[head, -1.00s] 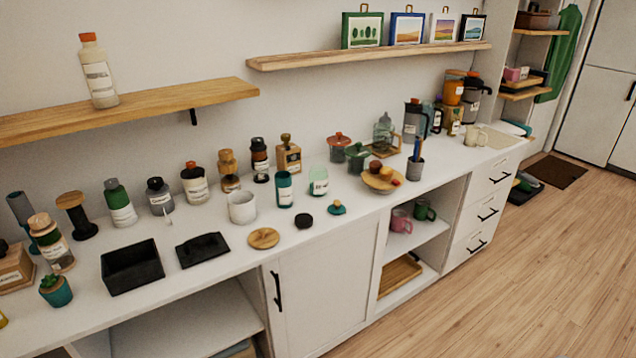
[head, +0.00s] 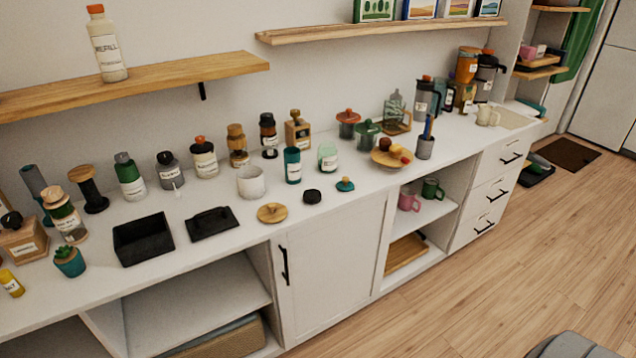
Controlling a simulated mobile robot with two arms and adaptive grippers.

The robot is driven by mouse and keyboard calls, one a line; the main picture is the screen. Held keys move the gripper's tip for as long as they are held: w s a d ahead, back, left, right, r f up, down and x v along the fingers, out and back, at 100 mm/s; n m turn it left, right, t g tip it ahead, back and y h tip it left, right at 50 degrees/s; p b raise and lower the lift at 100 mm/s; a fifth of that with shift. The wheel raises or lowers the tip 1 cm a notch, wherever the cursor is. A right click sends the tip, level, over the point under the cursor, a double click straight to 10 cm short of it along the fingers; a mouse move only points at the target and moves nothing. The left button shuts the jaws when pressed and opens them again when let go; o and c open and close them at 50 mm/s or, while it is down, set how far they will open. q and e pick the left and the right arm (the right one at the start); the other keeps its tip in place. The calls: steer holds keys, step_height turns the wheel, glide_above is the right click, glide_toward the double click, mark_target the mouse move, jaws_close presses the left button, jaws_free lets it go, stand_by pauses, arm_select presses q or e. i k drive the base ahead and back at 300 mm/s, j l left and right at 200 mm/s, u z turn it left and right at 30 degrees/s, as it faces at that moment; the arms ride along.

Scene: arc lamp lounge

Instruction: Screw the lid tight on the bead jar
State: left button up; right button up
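Three lidless containers stand together on the white counter: a pale green see-through jar (head: 327,157) with a label, a teal jar (head: 292,165) and a white pot (head: 251,182). I cannot read the labels, so I cannot tell which is the bead jar. Three loose lids lie in front of them: a round wooden lid (head: 272,213), a black lid (head: 312,196) and a teal lid with a knob (head: 345,184). All three are apart from the jars. Neither of my grippers is in view.
A black open bin (head: 143,240) and a flat black tray (head: 212,223) lie left of the lids. Several capped bottles stand behind. A wooden plate (head: 384,160) with round items is to the right. A wooden shelf (head: 150,84) hangs above. The floor at right is mostly clear.

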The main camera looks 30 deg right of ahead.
mark_target(327, 152)
steer(key=i+l+z, duration=0.2)
steer(key=i+l, duration=0.25)
steer(key=i+l+z, duration=0.2)
steer(key=i+l, duration=0.2)
steer(key=i, duration=0.15)
steer(key=i+l+z, duration=0.2)
steer(key=i, duration=0.35)
steer(key=l, duration=0.1)
